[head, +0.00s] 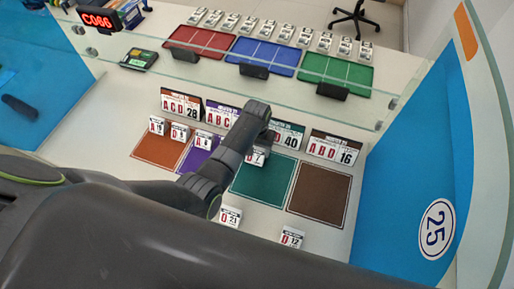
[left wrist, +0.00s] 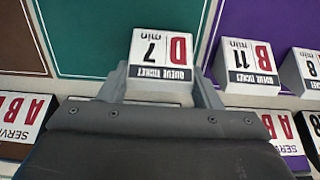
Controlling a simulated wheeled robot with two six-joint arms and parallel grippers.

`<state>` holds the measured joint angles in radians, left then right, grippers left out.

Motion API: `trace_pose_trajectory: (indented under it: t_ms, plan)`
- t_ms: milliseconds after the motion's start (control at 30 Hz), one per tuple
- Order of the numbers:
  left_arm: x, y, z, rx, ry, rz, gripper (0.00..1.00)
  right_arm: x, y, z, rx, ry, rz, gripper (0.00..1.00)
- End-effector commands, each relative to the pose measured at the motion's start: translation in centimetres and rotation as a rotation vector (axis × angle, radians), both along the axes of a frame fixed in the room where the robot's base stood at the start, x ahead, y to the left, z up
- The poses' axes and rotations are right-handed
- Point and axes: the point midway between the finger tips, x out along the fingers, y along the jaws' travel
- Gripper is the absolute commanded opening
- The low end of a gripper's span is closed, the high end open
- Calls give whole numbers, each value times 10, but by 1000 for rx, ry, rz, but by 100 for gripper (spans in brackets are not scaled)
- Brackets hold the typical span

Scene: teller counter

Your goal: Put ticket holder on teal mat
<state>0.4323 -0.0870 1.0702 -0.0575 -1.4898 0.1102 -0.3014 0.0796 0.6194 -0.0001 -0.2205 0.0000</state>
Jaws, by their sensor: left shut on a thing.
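The ticket holder, a small white block marked "D 7 min" (left wrist: 162,58), is between the fingers of my left gripper (left wrist: 160,85), which is shut on it. In the head view the holder (head: 256,158) is partly hidden by my left gripper (head: 262,146). It is at the back left part of the teal mat (head: 262,184), close to the purple side. In the left wrist view it overlaps a corner of the teal mat (left wrist: 85,40). I cannot tell whether it rests on the mat or hangs just above. My right gripper is not in view.
An orange mat (head: 155,153), a purple mat (head: 190,160) and a brown mat (head: 318,195) lie alongside. Holder "B 11" (left wrist: 250,62) stands close by. Upright signs line the back, including a teal one (head: 288,135). Loose holders (head: 230,215) (head: 291,237) stand in front.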

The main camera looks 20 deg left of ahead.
Motion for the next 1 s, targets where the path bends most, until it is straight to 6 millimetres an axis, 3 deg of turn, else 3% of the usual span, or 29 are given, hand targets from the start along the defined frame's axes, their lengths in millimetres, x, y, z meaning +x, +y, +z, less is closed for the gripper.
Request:
trace_pose_trajectory:
  t_ms: [433,467,600,1000]
  plan:
    - [0,0,-7,0,-1,0,31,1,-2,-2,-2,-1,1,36]
    - [0,0,-6,0,-1,0,62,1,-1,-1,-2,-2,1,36]
    - [0,0,-6,0,-1,0,79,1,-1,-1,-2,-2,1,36]
    - [1,0,1,0,-3,0,79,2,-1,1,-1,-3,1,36]
